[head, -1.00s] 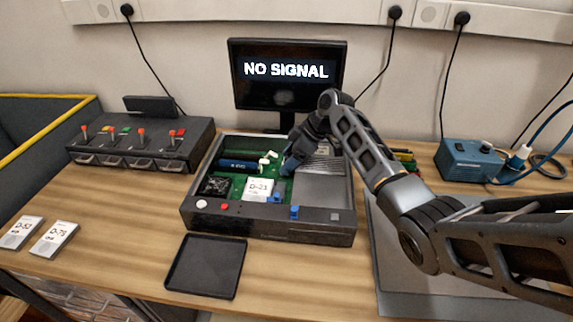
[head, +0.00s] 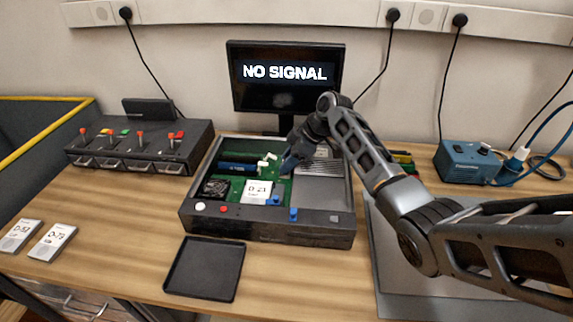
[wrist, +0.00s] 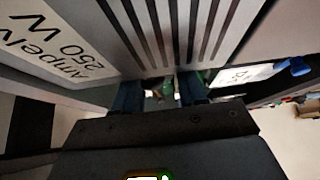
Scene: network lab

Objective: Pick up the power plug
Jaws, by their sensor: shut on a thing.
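My gripper (head: 287,166) reaches down into the open grey case (head: 250,232), over the green circuit board. Its blue fingertips show in the wrist view (wrist: 158,92), close together on a small pale thing, which I take to be the power plug (wrist: 155,92). The plug is mostly hidden by the fingers, and I cannot tell whether it is still seated in a socket. Small white connectors (head: 265,160) sit on the board just left of the fingers.
A fan (head: 215,188) and a card marked D-21 (head: 257,191) are in the case. A black tray (head: 204,268) lies in front. A monitor (head: 285,98) stands behind.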

